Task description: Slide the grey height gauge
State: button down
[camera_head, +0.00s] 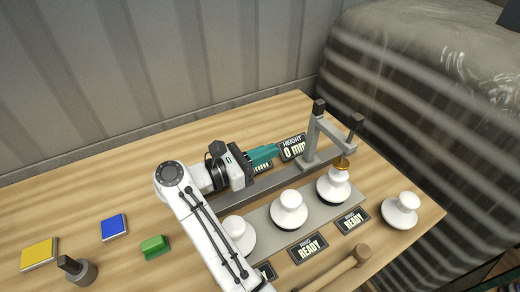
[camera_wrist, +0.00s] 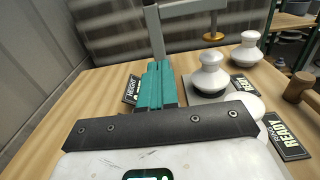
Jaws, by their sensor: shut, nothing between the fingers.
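The grey height gauge (camera_head: 309,143) is an upright frame with black knobs, at the right end of a dark grey rail (camera_head: 272,190). Its gold tip (camera_head: 342,164) is right above a white insulator (camera_head: 333,186); I cannot tell whether they touch. In the wrist view the gauge's grey post and arm (camera_wrist: 195,10) show ahead, with the gold tip (camera_wrist: 213,37) at right. My gripper (camera_head: 275,152) has teal fingers, shut and empty, pointing toward the gauge from its left. The fingers (camera_wrist: 157,66) also show shut in the wrist view. The sign behind (camera_head: 292,147) reads HEIGHT 0 mm.
More white insulators stand on the grey plate (camera_head: 262,222), and one (camera_head: 400,211) stands apart at right. READY signs (camera_head: 308,248) and a wooden mallet (camera_head: 345,268) lie in front. Yellow (camera_head: 39,254), blue (camera_head: 114,227) and green (camera_head: 154,246) blocks lie at left. A ribbed wall stands behind.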

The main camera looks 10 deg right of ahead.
aim_at(312, 135)
jog(key=p+x, duration=0.3)
jog(key=x, duration=0.6)
jog(key=shift+d+p, duration=0.3)
jog(key=shift+p, duration=0.1)
jog(key=shift+f, duration=0.1)
jog(key=shift+d, duration=0.1)
jog(key=shift+w+d+f+b, duration=0.2)
jog(key=shift+d+b, duration=0.1)
jog(key=shift+b, duration=0.55)
jog(key=shift+d+b, duration=0.25)
jog(key=shift+b, duration=0.05)
jog(key=shift+w+d+r, duration=0.1)
jog(key=shift+d+r, duration=0.05)
jog(key=shift+r, duration=0.1)
